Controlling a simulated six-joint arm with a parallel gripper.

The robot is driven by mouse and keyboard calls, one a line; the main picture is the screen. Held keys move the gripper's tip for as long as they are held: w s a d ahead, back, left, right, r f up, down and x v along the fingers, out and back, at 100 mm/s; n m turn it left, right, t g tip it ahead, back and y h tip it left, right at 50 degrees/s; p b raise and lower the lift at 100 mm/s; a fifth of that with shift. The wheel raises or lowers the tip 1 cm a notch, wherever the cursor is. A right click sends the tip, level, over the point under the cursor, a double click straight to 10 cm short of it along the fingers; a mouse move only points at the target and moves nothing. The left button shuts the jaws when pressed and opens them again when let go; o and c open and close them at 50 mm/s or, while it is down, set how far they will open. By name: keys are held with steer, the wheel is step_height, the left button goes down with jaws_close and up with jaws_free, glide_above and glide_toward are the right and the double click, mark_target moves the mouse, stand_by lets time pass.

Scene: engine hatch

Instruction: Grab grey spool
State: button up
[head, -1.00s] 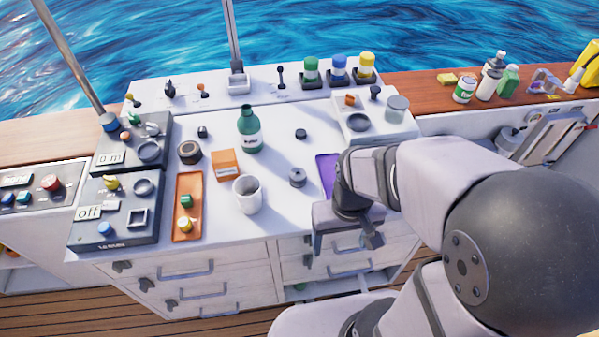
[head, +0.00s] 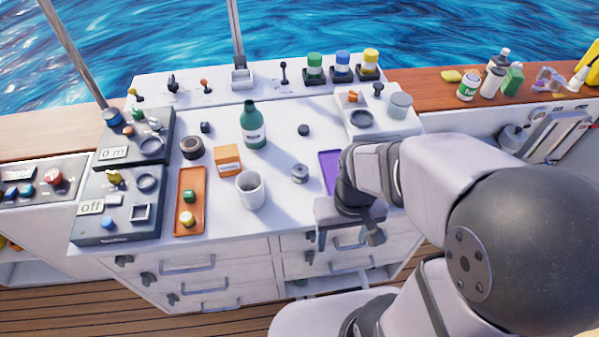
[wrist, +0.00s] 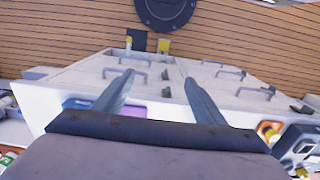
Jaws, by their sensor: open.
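The grey spool (head: 300,173) stands on the white worktop in the head view, right of the white cup and left of the purple tray. My gripper (head: 347,237) is at the worktop's front edge, to the right of the spool and nearer the drawers. Its two fingers are apart, with nothing seen between them. In the wrist view my gripper (wrist: 157,80) also shows open, facing the drawer fronts and the deck. I cannot make out the spool in the wrist view.
A white cup (head: 250,190) stands left of the spool. A purple tray (head: 329,170) lies right of it, partly hidden by my arm. A black knob (head: 303,130), green bottle (head: 254,128), orange box (head: 227,159) and orange tray (head: 178,225) are farther off. Worktop around the spool is bare.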

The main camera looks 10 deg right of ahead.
mark_target(299, 175)
stand_by(0.3)
steer(key=w+a+f+t, duration=0.1)
steer(key=w+f+t, duration=0.1)
steer(key=w, duration=0.3)
steer(key=w+a+f+t+p, duration=0.1)
steer(key=w+a+f+t, duration=0.1)
steer(key=w, duration=0.4)
steer(key=w+a+f+t+p, duration=0.1)
steer(key=w+f+t, duration=0.2)
steer(key=w, duration=0.3)
steer(key=shift+a+f+t, duration=0.15)
steer(key=shift+a+t, duration=0.25)
steer(key=shift+t, duration=0.2)
steer(key=shift+w+a+t+p, duration=0.2)
steer(key=shift+w+t+p, duration=0.2)
steer(key=shift+w+t, duration=0.7)
steer(key=shift+w+a+r+t, duration=0.15)
steer(key=shift+r+t, duration=0.65)
steer(key=shift+t, duration=0.4)
steer(key=shift+w+f+b, duration=0.4)
steer(key=shift+w+b, duration=0.1)
steer(key=shift+b, duration=0.55)
steer(key=shift+w+b, duration=0.45)
steer(key=shift+b, duration=0.25)
